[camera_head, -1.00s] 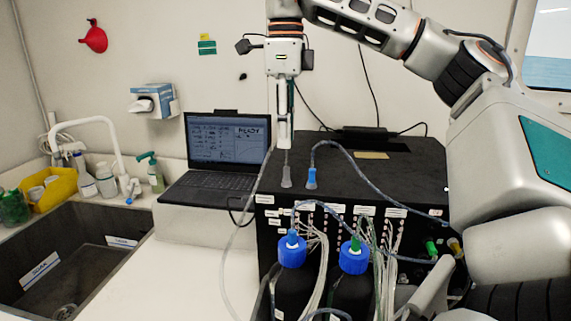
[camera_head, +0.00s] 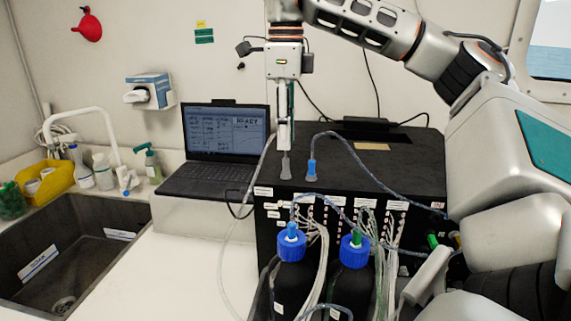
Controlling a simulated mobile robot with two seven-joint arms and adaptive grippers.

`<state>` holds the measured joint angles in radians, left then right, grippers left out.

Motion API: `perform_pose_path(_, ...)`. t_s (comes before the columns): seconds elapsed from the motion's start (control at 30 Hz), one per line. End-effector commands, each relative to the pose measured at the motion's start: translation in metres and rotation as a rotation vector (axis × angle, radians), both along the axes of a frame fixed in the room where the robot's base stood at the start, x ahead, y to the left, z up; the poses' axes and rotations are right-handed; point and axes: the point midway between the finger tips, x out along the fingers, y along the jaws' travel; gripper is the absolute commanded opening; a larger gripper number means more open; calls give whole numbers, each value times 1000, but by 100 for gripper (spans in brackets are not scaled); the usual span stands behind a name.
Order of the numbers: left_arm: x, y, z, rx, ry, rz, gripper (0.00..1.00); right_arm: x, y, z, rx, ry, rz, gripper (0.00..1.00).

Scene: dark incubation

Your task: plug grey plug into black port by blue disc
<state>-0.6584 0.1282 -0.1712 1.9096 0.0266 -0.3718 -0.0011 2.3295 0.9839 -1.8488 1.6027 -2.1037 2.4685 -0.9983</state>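The grey plug (camera_head: 286,166) stands upright near the front edge of the black box's top, with a pale tube running down beside it. My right gripper (camera_head: 284,148) points straight down directly above it, its fingertips at or just over the plug's top. The fingers show edge-on, so I cannot tell whether they are open or shut. A blue plug (camera_head: 311,168) with a grey-blue tube stands just right of it. Two round blue caps (camera_head: 291,247) sit on dark bottles in front; I cannot make out a black port. My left gripper is not in view.
The black box (camera_head: 400,165) has labels and many thin tubes across its front. A laptop (camera_head: 225,135) stands left of it. A sink (camera_head: 75,240) is at far left, with bottles and a yellow bin behind. The white counter (camera_head: 185,275) is clear.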

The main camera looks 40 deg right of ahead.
Motion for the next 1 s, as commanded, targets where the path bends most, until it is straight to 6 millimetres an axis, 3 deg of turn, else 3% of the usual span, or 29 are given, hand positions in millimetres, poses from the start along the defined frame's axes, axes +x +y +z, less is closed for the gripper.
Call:
perform_pose_path(0.4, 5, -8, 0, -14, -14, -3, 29, -1, 0, -50, 1, 2, 1, 27)
perform_pose_path(1.0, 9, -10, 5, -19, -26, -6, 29, 0, 0, -59, 0, 1, 1, 27)
